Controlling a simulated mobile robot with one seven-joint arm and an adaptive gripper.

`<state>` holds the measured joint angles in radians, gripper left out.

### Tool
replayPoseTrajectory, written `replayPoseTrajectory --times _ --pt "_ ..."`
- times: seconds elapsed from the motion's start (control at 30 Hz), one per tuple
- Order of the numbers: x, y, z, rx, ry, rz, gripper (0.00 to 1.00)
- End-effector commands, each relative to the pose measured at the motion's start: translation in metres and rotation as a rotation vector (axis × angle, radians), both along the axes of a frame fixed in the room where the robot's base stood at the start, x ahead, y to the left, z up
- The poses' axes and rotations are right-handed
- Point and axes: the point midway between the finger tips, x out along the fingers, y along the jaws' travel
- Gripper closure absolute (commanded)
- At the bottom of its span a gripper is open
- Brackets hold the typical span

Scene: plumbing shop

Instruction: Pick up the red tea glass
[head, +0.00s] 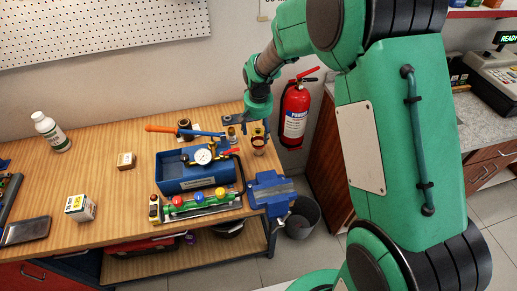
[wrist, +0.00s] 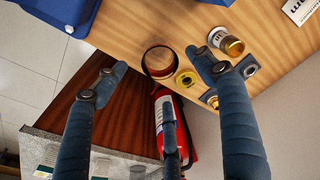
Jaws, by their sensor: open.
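The red tea glass (head: 258,143) stands near the right end of the wooden workbench, above the blue vise in the head view. In the wrist view its round, dark-red rim (wrist: 160,62) shows from above, between my two fingertips in the picture. My gripper (wrist: 157,72) is open, with one finger on each side of the glass in that view and nothing between the pads. In the head view my gripper (head: 246,127) is just above and left of the glass. I cannot tell the exact height gap.
Brass fittings (wrist: 187,78) and a small jar (wrist: 226,40) stand close beside the glass. A blue vise (head: 270,190) and a blue test pump (head: 195,172) with a gauge are nearby. A fire extinguisher (head: 295,115) is beyond the bench end.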

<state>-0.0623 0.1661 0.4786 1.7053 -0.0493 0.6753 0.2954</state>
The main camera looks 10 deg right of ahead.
Motion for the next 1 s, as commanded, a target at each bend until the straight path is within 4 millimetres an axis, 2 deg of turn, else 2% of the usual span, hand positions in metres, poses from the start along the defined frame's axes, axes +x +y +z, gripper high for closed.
replayPoseTrajectory --times 0.1,0.33,0.5,0.87,1.0 --pt "0.002 -0.001 -0.021 -0.001 0.002 0.0 0.3" --pt "0.005 -0.001 -0.05 -0.001 0.002 0.0 0.3" --pt "0.007 -0.002 -0.057 0.0 0.0 0.0 0.3" --pt "0.007 -0.002 -0.059 0.0 0.0 0.0 0.3" --pt "0.007 -0.002 -0.067 0.0 0.001 0.0 0.3"
